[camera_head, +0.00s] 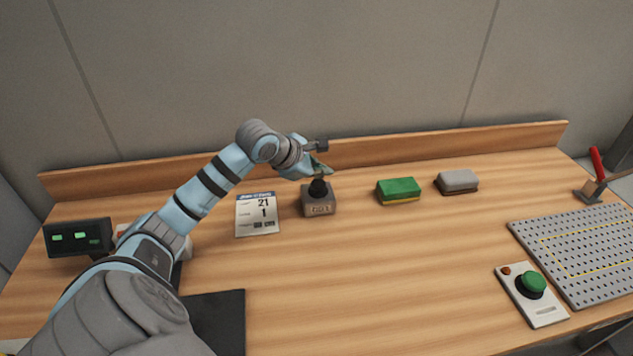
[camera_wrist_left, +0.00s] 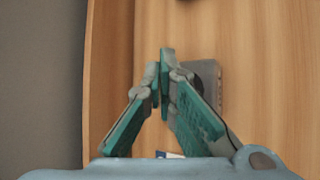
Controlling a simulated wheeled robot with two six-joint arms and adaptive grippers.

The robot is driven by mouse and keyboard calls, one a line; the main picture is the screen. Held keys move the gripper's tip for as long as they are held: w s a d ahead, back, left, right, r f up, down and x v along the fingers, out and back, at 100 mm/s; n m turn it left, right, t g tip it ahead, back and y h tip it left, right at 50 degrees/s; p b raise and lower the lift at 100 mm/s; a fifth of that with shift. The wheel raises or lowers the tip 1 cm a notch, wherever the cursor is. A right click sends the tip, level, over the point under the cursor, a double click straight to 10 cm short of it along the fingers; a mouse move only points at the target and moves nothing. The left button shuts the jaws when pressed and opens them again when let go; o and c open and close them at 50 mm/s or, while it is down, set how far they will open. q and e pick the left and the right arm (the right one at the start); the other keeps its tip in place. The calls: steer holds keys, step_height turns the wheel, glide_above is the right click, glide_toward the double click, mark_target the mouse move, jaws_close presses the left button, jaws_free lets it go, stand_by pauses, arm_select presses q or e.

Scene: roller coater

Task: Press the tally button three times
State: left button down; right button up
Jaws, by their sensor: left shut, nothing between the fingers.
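The tally counter is a grey box (camera_head: 318,206) with a black knob-like button (camera_head: 319,187) on top and a small number display on its front; its digits are too small to read surely. My left gripper (camera_head: 322,168) is shut and empty, its fingertips just above the button. I cannot tell whether they touch it. In the left wrist view the shut green fingers (camera_wrist_left: 162,80) partly cover the grey box (camera_wrist_left: 213,75), which shows to their right. My right gripper does not show in either view.
A calendar card (camera_head: 257,214) lies left of the counter. A green sponge (camera_head: 398,190) and a grey block (camera_head: 457,181) lie to the right. A green button panel (camera_head: 532,296) and a perforated board (camera_head: 585,250) are far right. The wooden backboard (camera_head: 430,145) runs behind.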

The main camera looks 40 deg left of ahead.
mark_target(320, 184)
arm_select(q)
steer(key=shift+f, duration=0.1)
stand_by(0.8)
steer(key=shift+f+b, duration=0.35)
steer(key=shift+b, duration=0.2)
steer(key=shift+f+b, duration=0.6)
steer(key=shift+b, duration=0.05)
stand_by(0.4)
steer(key=shift+r, duration=0.1)
steer(key=shift+r+p, duration=0.65)
steer(key=shift+r, duration=0.3)
steer(key=shift+r+p, duration=1.75)
steer(key=shift+r, duration=0.8)
steer(key=shift+f, duration=0.1)
